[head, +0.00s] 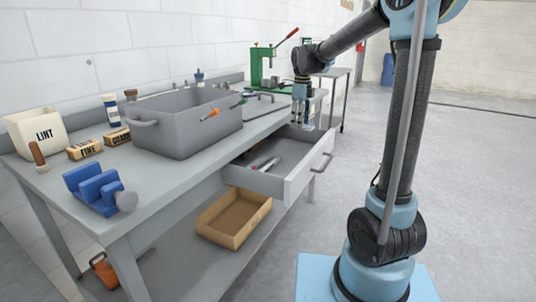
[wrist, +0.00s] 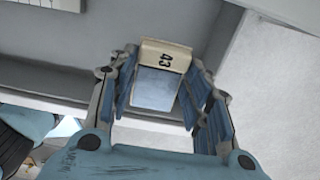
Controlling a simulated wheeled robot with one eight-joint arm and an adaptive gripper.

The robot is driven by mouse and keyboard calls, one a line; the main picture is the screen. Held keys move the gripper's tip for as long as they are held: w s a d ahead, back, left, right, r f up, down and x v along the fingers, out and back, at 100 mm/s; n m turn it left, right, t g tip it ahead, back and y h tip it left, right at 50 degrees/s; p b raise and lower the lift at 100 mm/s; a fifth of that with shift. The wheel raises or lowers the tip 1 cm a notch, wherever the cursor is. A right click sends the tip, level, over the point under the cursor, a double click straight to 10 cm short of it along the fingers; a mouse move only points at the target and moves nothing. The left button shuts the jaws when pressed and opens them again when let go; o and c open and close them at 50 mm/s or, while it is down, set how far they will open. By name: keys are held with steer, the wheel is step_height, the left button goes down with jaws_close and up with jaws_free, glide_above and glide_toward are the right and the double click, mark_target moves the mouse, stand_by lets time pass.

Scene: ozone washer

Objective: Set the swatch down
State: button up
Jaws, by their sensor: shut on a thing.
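The swatch (wrist: 165,56) shows in the wrist view as a small flat piece with a cream band marked "43" and a pale blue-grey face. My gripper (wrist: 161,72) is shut on it, with the swatch between the fingertips. In the head view my gripper (head: 299,112) points down at the far end of the open drawer (head: 296,187), close to the bench edge. The swatch cannot be made out in the head view.
A grey tub (head: 190,135), a blue vise-like block (head: 92,188), a LINT bin (head: 36,132) and a green press (head: 262,65) stand on the bench (head: 150,190). The drawer holds small tools (head: 264,164). A cardboard tray (head: 232,220) sits below.

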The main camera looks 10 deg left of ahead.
steer(key=shift+w+f, duration=0.15)
steer(key=shift+w, duration=0.1)
glide_above(299, 148)
step_height(299, 148, down, 5)
steer(key=shift+r, duration=0.15)
steer(key=shift+s+f, duration=0.1)
steer(key=shift+f, duration=2.4)
steer(key=o, duration=1)
steer(key=shift+o, duration=0.2)
